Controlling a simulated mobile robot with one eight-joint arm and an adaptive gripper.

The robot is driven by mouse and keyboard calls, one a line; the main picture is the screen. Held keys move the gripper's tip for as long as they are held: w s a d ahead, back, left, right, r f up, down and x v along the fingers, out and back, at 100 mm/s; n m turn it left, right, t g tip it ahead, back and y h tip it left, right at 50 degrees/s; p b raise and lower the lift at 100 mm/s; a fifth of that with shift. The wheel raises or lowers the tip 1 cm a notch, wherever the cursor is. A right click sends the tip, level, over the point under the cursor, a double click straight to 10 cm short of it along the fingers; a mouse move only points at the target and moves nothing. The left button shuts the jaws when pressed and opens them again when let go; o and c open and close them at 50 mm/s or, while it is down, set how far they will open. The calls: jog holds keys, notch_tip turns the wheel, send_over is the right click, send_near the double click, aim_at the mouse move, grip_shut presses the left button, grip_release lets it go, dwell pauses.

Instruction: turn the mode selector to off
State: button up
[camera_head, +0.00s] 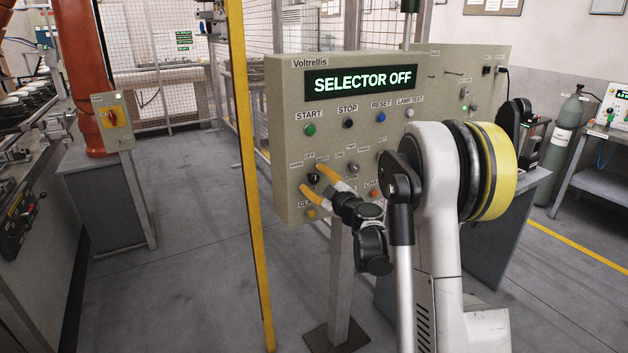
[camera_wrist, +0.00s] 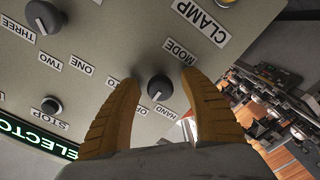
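The mode selector (camera_wrist: 160,87) is a black round knob on the beige control panel (camera_wrist: 215,75). Its label MODE is above it in the wrist view, with HAND and a partly covered OFF label below. A small white mark shows on its lower side. My gripper (camera_wrist: 163,79) has its two orange fingers on either side of the knob, with visible gaps, so it looks open. In the head view my gripper (camera_head: 311,178) is at the panel's lower left, partly covering the selector and its labels. The display (camera_head: 361,81) reads SELECTOR OFF.
START (camera_head: 310,130), STOP (camera_head: 348,124), RESET (camera_head: 381,117) and LAMP TEST (camera_head: 410,113) buttons line the panel above. Another selector knob (camera_wrist: 45,17) is near. A yellow post (camera_head: 250,180) stands left of the panel.

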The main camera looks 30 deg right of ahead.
jog(key=s, duration=1.2)
jog(key=shift+d, duration=0.2)
jog(key=s+a+r+m+g+h, duration=0.25)
jog(key=s+r+m+h, duration=0.4)
jog(key=r+m, duration=0.35)
jog(key=s+a+f+g+y, duration=0.3)
jog(key=s+a+f, duration=0.3)
jog(key=s+a, duration=0.3)
jog(key=s+a+f+g+y, duration=0.3)
jog(key=s+a+f+g, duration=0.2)
jog(key=s+a, duration=0.5)
notch_tip(320, 180, down, 3)
jog(key=shift+s+a+r+n, duration=0.2)
jog(key=shift+s+a+n, duration=0.1)
jog(key=shift+s, duration=0.6)
